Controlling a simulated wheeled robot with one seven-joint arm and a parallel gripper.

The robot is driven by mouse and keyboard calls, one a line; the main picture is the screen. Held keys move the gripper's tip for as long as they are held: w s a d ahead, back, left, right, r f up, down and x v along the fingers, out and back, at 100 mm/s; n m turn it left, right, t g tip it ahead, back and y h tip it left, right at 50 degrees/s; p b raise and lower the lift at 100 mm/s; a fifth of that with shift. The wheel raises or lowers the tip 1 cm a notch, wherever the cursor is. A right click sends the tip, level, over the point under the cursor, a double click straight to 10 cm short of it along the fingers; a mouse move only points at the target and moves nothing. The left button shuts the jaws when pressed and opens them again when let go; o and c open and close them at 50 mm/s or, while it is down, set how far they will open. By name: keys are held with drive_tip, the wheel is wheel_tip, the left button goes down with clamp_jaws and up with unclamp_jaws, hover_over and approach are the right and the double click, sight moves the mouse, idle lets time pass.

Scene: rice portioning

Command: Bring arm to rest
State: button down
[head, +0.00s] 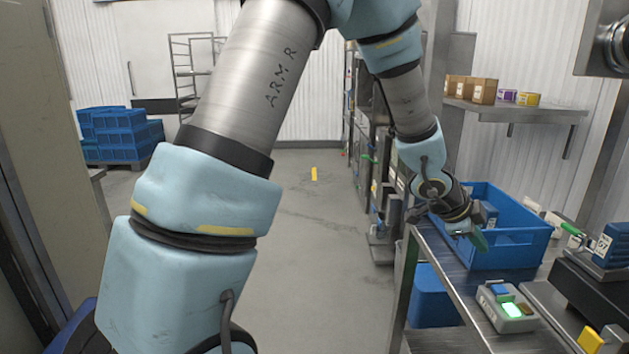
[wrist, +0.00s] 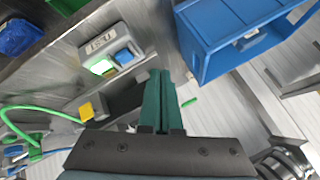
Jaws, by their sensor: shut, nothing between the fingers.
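My arm reaches across the head view from lower left to the upper middle and down to the right. My gripper (head: 478,240) hangs at the near left side of a blue crate (head: 520,262) on the metal bench. In the wrist view the green fingers of my gripper (wrist: 160,76) are shut together with nothing between them. In that view the blue crate (wrist: 217,62) is at the upper right, apart from the fingertips.
A grey box with a lit green button (head: 511,310) stands on the metal bench (head: 452,287). A blue device (head: 612,246) and a yellow block (head: 590,340) are at right. A wall shelf (head: 520,110) holds several boxes. Blue crates (head: 120,132) are stacked at far left.

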drive_tip(key=w+a+n+t+y, duration=0.25)
drive_tip(key=w+a+n, duration=0.25)
drive_tip(key=a, duration=0.6)
drive_tip(key=w+a+n+t+y, duration=0.1)
drive_tip(key=w+a+n+y, duration=0.3)
drive_tip(key=a, duration=0.8)
drive_tip(key=s+a+n+g, duration=0.1)
drive_tip(key=s+a+n, duration=0.2)
drive_tip(key=a, duration=0.4)
drive_tip(key=s+a+n+g+y, duration=0.1)
drive_tip(key=s+a+n, duration=0.2)
drive_tip(key=a+n, duration=0.3)
drive_tip(key=s+a+n+g, duration=0.1)
drive_tip(key=s+a+n, duration=0.2)
drive_tip(key=a+n, duration=0.2)
drive_tip(key=a, duration=0.3)
drive_tip(key=shift+a+r+y, duration=0.2)
drive_tip(key=shift+y, duration=0.15)
drive_tip(key=shift+g, duration=0.25)
